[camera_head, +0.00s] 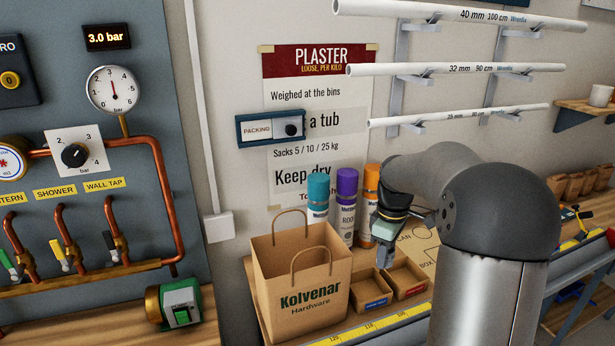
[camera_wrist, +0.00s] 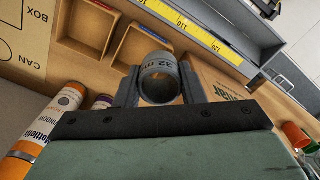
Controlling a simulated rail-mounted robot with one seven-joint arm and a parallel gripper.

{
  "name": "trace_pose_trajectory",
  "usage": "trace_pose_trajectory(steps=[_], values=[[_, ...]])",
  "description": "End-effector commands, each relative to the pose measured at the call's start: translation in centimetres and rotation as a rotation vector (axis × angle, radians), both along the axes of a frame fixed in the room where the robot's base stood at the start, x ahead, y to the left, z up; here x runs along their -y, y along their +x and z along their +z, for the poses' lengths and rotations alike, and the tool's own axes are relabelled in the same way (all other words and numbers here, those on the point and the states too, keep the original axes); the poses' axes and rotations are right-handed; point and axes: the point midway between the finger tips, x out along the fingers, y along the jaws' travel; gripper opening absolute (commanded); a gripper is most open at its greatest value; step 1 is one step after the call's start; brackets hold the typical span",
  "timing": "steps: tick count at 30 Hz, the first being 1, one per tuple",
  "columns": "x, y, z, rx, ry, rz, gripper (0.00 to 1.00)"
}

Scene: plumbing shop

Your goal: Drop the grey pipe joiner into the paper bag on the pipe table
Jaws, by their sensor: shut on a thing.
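The grey pipe joiner (camera_wrist: 158,78), a short ring marked "32 m…", is between the fingers of my gripper (camera_wrist: 158,88) in the wrist view. My gripper is shut on it, with the ring's opening facing the camera. In the head view my gripper (camera_head: 385,254) is just right of the paper bag, above the small trays; I cannot make out the joiner clearly there. The brown paper bag (camera_head: 299,272), lettered "Kolvenar Hardware", stands upright and open with two handles on the pipe table (camera_head: 385,312). Part of the bag (camera_wrist: 208,84) shows right of the joiner in the wrist view.
Two small open trays (camera_head: 405,279) sit right of the bag. Teal (camera_head: 318,196), purple (camera_head: 347,205) and orange (camera_head: 371,200) cans stand behind. A yellow ruler strip (camera_head: 372,325) runs along the front edge.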

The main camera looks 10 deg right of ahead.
Motion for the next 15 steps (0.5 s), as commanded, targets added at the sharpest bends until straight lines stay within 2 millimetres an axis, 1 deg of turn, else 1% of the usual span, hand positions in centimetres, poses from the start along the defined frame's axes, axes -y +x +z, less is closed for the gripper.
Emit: trace_pose_trajectory(steps=[1,2,3,5,6,10,12,15], values=[[-2.4,1.4,2.9,0.004,-0.001,0.165,0.14],[-3.6,2.1,4.0,0.003,-0.001,0.268,0.14],[-5.4,2.9,5.4,0.002,0.000,0.403,0.14],[-7.9,3.9,7.4,0.002,0.000,0.597,0.14],[-9.5,4.4,8.6,0.001,0.001,0.719,0.14],[-13.9,5.5,11.9,0.000,0.001,1.048,0.14],[-15.6,5.8,13.1,-0.001,0.002,1.177,0.14],[-17.2,6.0,14.2,-0.001,0.002,1.301,0.14]])
